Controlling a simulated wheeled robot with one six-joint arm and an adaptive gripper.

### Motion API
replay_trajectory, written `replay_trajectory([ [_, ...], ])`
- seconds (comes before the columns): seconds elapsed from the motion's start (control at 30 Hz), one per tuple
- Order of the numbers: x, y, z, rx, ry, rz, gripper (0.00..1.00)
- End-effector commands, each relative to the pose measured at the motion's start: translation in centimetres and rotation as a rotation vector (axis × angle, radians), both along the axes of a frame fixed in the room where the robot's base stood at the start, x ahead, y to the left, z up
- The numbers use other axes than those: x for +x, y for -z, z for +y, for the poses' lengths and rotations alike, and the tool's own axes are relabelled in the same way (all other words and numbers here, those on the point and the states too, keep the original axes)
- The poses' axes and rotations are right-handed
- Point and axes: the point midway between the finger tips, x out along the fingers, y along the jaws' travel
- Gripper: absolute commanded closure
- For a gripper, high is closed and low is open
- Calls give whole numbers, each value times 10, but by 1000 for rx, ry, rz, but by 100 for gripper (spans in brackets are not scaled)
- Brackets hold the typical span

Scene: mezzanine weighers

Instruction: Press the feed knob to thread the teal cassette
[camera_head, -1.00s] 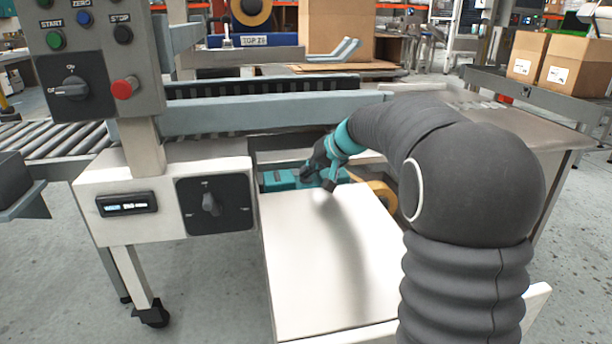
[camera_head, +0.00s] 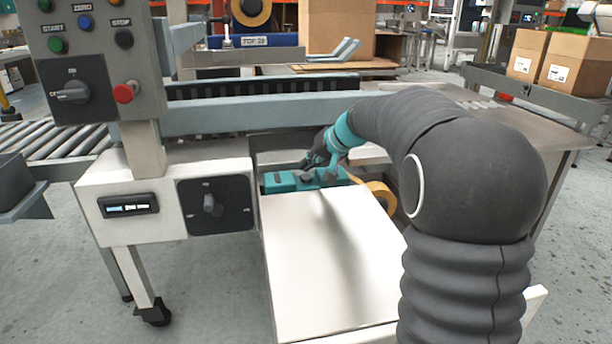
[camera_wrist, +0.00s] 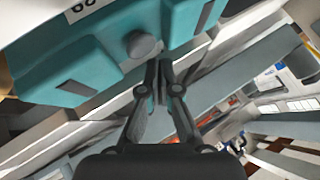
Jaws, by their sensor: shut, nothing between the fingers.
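The teal cassette (camera_head: 280,182) sits in the recess of the machine, behind the open white panel, in the head view. It also shows in the wrist view (camera_wrist: 70,80), large at upper left. A round grey knob (camera_wrist: 139,44) stands on the cassette between its two teal blocks; I take it as the feed knob. My gripper (camera_wrist: 158,68) is shut and empty. In the wrist view its fingertips are just below and right of the knob; I cannot tell whether they touch it. In the head view my gripper (camera_head: 308,164) is over the cassette, partly hiding it.
A tan tape roll (camera_head: 380,196) is right of the cassette, near my arm. The white panel (camera_head: 320,265) lies open in front. A control box (camera_head: 95,60) stands at left. A blue-grey rail (camera_head: 260,112) runs behind the cassette.

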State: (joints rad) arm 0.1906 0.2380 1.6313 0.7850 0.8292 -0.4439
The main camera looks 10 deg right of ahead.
Motion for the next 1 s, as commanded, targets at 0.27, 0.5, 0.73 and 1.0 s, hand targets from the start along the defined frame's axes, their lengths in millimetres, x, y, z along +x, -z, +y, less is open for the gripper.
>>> replay_trajectory([
  [0.27, 0, -11, 0, 0, 1, -1, 100],
  [0.5, 0, -32, 0, -1, 0, -2, 100],
  [0.73, 0, -50, 0, 0, 1, -1, 100],
  [1.0, 0, -50, 0, 0, 0, 0, 100],
])
